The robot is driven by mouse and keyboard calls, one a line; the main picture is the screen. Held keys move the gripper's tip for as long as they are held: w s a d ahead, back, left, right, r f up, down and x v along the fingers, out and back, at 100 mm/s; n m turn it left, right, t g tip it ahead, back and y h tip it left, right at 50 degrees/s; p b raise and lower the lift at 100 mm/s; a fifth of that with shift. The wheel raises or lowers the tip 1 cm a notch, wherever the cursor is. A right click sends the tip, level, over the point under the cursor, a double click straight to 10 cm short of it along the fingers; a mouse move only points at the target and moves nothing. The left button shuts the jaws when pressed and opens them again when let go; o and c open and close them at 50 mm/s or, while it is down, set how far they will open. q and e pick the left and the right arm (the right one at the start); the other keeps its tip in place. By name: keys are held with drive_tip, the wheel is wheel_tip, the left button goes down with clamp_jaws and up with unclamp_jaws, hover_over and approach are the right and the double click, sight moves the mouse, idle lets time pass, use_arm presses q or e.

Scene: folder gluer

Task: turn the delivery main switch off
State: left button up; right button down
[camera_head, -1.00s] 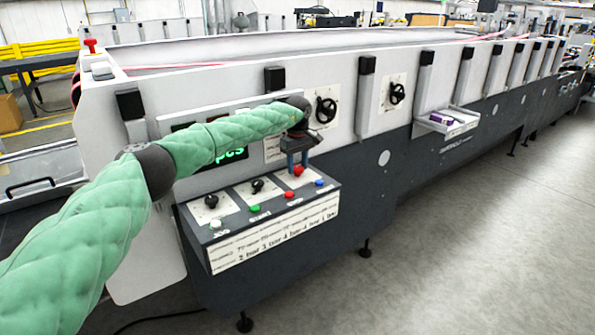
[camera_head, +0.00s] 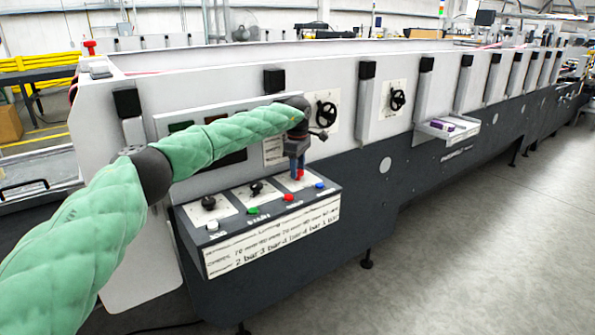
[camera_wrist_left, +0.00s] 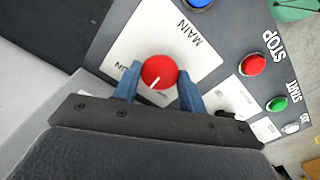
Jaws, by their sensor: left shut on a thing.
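The main switch is a red round knob (camera_wrist_left: 159,72) on a white plate (camera_wrist_left: 178,35) lettered MAIN, at the right of the grey control panel (camera_head: 222,232) in the head view. A white line on the knob points toward the lower left in the wrist view. My left gripper (camera_wrist_left: 159,82) comes down from above, its two blue fingers on either side of the knob and shut on it. In the head view my left gripper (camera_head: 298,165) hides most of the knob. My right gripper is not in view.
The panel also holds two black knobs (camera_head: 208,202) (camera_head: 257,187) and several push buttons, including green (camera_head: 253,211), red (camera_head: 288,197) and blue (camera_head: 319,186). A dark display (camera_head: 232,158) sits partly behind my arm. Handwheels (camera_head: 326,113) (camera_head: 397,99) are on the machine's side. The floor at right is clear.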

use_arm(q)
drive_tip(key=n, duration=0.1)
drive_tip(key=n+b, duration=0.2)
drive_tip(key=shift+f+n, duration=0.25)
drive_tip(key=shift+n, duration=0.15)
drive_tip(key=shift+r+n+b, duration=0.1)
drive_tip(key=shift+n+b, duration=0.65)
drive_tip(key=shift+n, duration=1.25)
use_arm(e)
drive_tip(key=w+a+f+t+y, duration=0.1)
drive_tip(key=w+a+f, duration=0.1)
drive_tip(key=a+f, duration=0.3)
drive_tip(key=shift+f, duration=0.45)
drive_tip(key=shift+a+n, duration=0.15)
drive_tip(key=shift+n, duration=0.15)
use_arm(q)
drive_tip(key=o, duration=1)
drive_tip(key=shift+c, duration=0.2)
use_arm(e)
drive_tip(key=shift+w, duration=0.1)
use_arm(q)
drive_tip(key=shift+r, duration=0.2)
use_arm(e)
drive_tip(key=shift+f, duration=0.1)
